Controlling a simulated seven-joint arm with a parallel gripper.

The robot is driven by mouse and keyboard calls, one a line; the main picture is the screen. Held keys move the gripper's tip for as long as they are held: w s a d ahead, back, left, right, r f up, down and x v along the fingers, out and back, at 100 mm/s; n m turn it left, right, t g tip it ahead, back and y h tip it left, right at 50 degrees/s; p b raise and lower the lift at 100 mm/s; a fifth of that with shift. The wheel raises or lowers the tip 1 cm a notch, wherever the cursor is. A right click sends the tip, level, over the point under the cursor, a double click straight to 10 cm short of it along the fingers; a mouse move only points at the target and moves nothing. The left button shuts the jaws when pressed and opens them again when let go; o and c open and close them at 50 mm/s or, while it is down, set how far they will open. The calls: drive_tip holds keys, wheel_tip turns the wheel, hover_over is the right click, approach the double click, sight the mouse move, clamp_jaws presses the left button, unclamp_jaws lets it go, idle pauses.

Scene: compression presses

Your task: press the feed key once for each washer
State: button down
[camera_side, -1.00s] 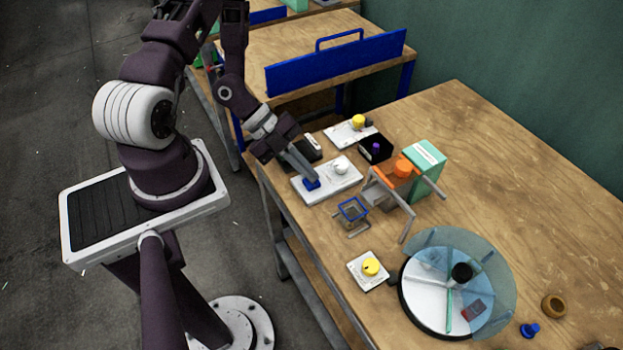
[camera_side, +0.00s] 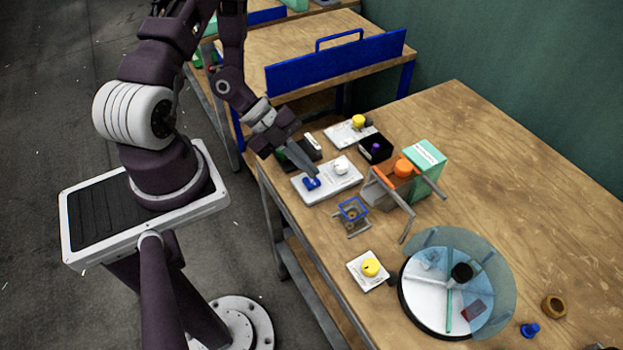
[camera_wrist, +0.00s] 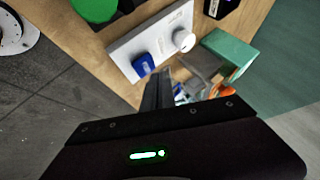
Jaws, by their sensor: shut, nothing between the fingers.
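A white panel (camera_side: 342,183) on the bench carries a blue key (camera_side: 311,184) and a round white knob (camera_side: 340,168). The wrist view also shows the blue key (camera_wrist: 143,65) and the white knob (camera_wrist: 183,40). My gripper (camera_side: 316,174) is shut and empty, its tips just above and beside the blue key, seemingly apart from it. In the wrist view its fingers (camera_wrist: 157,90) point past the key's lower right. A small blue-rimmed holder (camera_side: 351,204) stands in front of the panel, with a small brownish thing at it, too small to identify surely as a washer.
A grey frame with an orange top (camera_side: 380,178) and a teal box (camera_side: 427,165) stand right of the panel. Nearer are a yellow-knob plate (camera_side: 368,269) and a round clear-covered dish (camera_side: 420,305). A brown ring (camera_side: 554,306) lies at far right. The bench's right back is clear.

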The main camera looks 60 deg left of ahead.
sight(307, 179)
drive_tip(key=shift+r, duration=2.5)
idle(0.8)
wheel_tip(307, 179, up, 4)
drive_tip(key=shift+f, duration=0.1)
drive_tip(key=shift+f, duration=0.15)
drive_tip(key=shift+f, duration=4.3)
drive_tip(key=shift+f, duration=0.1)
drive_tip(key=shift+f, duration=0.3)
